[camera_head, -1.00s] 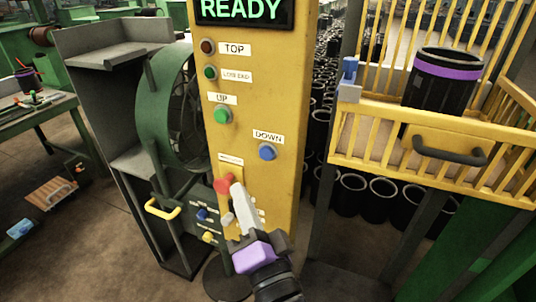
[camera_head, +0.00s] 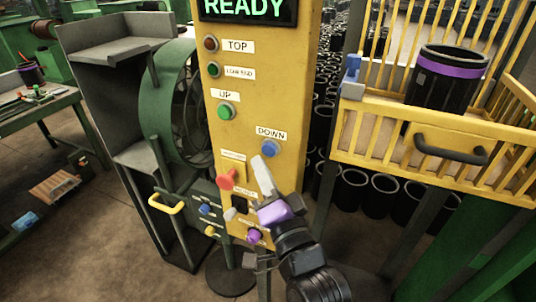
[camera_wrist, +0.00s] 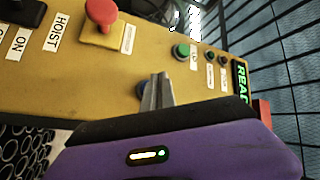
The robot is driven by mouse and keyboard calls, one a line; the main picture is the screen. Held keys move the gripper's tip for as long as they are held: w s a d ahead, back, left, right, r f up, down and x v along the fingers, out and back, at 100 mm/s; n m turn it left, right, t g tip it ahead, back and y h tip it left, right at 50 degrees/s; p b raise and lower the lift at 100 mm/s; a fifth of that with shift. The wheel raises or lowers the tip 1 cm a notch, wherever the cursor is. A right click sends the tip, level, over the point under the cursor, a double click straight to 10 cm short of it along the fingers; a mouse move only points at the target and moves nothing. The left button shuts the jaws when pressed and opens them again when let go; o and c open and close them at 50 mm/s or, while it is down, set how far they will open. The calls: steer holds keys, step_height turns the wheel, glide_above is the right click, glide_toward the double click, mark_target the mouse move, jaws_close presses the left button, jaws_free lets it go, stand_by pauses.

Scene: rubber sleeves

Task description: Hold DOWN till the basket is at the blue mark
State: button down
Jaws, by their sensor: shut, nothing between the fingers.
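The yellow control panel (camera_head: 292,95) stands in the middle of the head view. Its blue DOWN button (camera_head: 269,149) sits under the DOWN label. My gripper (camera_head: 259,163) is shut and empty, its tips just below and left of that button; I cannot tell whether they touch. The yellow basket (camera_head: 385,150) at the right holds a black sleeve (camera_head: 440,88) with a purple band. A blue piece (camera_head: 352,68) shows by the basket's left corner; I cannot tell if it is the mark.
The display (camera_head: 245,8) reads READY. The green UP button (camera_head: 225,111) is above left. A red knob (camera_head: 227,180) is close to my gripper's left, and a red mushroom button (camera_wrist: 101,12) shows in the wrist view. A yellow handle (camera_head: 165,204) juts out at left.

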mark_target(269, 149)
steer(key=shift+w+d, duration=0.25)
steer(key=shift+w, duration=0.35)
steer(key=shift+w+b, duration=0.15)
steer(key=shift+b, duration=0.2)
stand_by(1.4)
steer(key=shift+w+d, duration=0.15)
steer(key=shift+w, duration=0.1)
